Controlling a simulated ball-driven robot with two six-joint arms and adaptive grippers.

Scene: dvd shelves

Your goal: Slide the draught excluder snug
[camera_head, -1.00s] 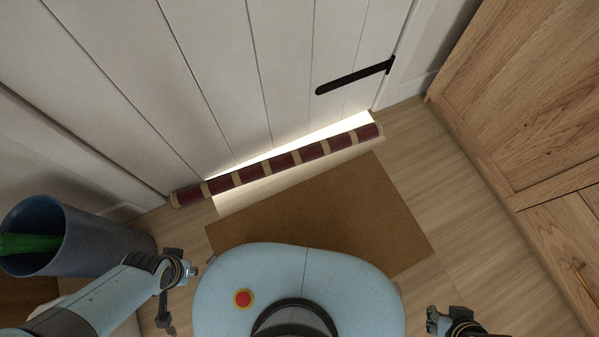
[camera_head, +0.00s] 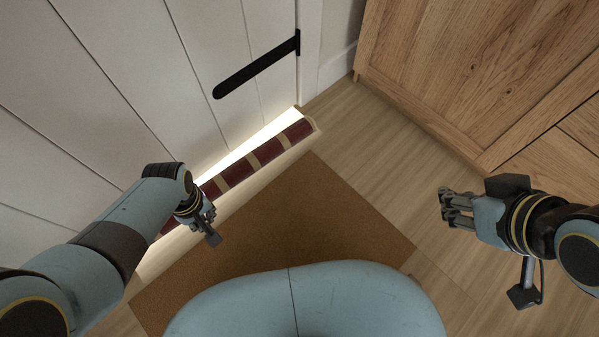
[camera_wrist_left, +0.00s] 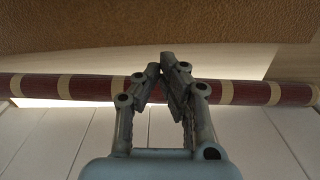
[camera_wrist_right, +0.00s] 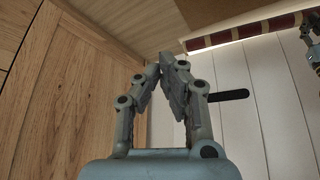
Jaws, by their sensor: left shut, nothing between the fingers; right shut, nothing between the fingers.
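The draught excluder (camera_head: 238,172) is a long dark red roll with tan bands, lying on the floor along the foot of the white door (camera_head: 150,90). A strip of bright light shows between it and the door. In the head view my left arm hides its left part. It also spans the left wrist view (camera_wrist_left: 90,87), and an end shows in the right wrist view (camera_wrist_right: 280,22). My left gripper (camera_head: 212,222) is shut and empty, above the floor near the excluder; contact cannot be told. My right gripper (camera_head: 446,207) is shut and empty, well to the right of it.
A brown mat (camera_head: 330,215) lies in front of the excluder. A wooden cabinet (camera_head: 470,60) stands at the right. A black strap hinge (camera_head: 255,66) is on the door. Bare floor (camera_head: 370,140) lies between mat and cabinet.

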